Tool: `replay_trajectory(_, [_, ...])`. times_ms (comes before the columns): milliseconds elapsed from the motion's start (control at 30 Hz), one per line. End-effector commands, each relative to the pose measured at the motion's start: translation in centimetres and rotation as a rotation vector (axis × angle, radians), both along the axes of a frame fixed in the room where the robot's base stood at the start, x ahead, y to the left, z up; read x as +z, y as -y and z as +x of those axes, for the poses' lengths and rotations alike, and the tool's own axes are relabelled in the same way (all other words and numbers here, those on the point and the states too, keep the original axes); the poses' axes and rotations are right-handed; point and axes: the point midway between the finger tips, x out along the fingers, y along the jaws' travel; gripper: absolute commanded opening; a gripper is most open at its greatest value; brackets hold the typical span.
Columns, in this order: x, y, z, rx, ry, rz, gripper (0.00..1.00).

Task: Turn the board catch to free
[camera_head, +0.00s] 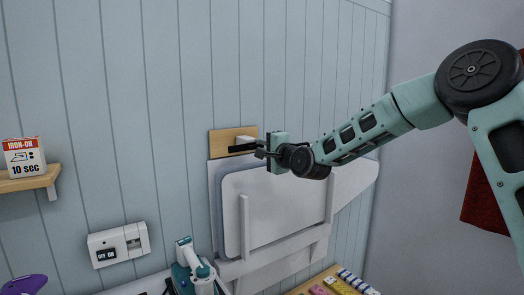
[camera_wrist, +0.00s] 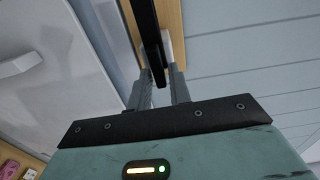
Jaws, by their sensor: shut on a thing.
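The board catch (camera_head: 241,148) is a black bar on a wooden plate (camera_head: 220,138) fixed to the wall, just above the folded ironing board (camera_head: 275,205). In the head view the bar lies roughly level across the plate. My gripper (camera_head: 262,153) is at the bar's right end. In the wrist view the black catch (camera_wrist: 145,22) runs down between the two fingers of my gripper (camera_wrist: 160,88), which are shut on its end. A pale block shows beside the bar. The catch's pivot is hard to make out.
A small shelf (camera_head: 30,184) with a box (camera_head: 23,157) is at the left. A red cloth (camera_head: 482,200) hangs at the right. The wall above the catch is clear.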

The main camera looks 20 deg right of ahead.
Motion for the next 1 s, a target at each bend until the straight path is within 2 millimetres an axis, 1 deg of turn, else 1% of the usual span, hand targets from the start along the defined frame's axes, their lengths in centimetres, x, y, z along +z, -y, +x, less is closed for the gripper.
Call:
replay_trajectory(200, [-0.19,0.10,0.01,-0.001,-0.013,0.034,0.00])
replay_trajectory(600, [-0.18,0.07,0.00,-0.001,-0.015,0.038,0.00])
replay_trajectory(633, [-0.18,0.07,0.00,-0.001,-0.016,0.038,0.25])
replay_trajectory(667, [-0.18,0.07,0.00,-0.001,-0.015,0.038,0.33])
replay_trajectory(1000, [-0.12,0.11,-0.24,-0.001,-0.013,0.037,0.33])
